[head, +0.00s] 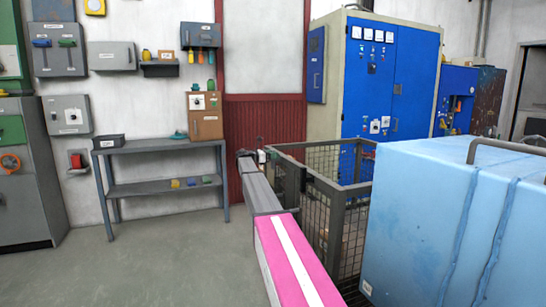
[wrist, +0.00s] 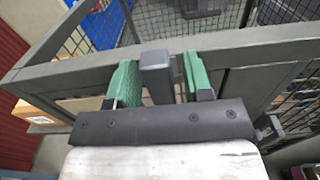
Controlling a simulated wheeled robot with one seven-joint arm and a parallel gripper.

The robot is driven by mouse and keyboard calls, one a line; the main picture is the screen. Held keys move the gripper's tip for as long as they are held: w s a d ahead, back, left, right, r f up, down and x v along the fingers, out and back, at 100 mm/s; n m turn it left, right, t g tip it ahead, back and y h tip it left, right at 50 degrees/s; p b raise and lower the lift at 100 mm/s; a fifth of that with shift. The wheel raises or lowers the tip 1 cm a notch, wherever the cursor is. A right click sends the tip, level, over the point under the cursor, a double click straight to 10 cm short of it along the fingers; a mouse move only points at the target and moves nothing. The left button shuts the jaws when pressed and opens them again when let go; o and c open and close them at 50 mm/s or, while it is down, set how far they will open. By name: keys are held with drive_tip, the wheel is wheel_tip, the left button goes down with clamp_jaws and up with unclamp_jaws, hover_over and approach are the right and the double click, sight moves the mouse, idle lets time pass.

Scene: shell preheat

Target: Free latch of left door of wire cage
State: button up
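The grey wire cage (head: 355,187) stands in front of the blue cabinet, with mesh sides and a flat metal top frame. In the wrist view its top rail (wrist: 255,45) crosses the picture. A short grey upright block (wrist: 157,78), apparently part of the latch, stands at the rail between my gripper's green fingers. My gripper (wrist: 161,70) is open around this block. In the head view my arm reaches to the cage's near left side, and the fingers are too small to read.
A large light blue box (head: 430,220) stands close at the right of the cage. A grey shelf table (head: 160,145) is against the wall at left. Another dark fitting (wrist: 270,130) sits at the rail on the right. Floor at the left is clear.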

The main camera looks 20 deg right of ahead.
clamp_jaws()
drive_tip(key=s+m, duration=0.1)
drive_tip(key=m, duration=0.3)
drive_tip(key=f+m, duration=0.1)
drive_tip(key=m, duration=0.4)
drive_tip(key=s+m, duration=0.1)
drive_tip(key=m, duration=0.3)
drive_tip(key=shift+s+f+m, duration=0.3)
drive_tip(key=shift+f+m, duration=0.1)
drive_tip(key=shift+s+f+m, duration=0.1)
drive_tip(key=shift+f+m, duration=0.15)
drive_tip(key=shift+m, duration=0.75)
drive_tip(key=shift+f+m, duration=0.25)
drive_tip(key=shift+m, duration=0.75)
drive_tip(key=shift+o, duration=0.9)
unclamp_jaws()
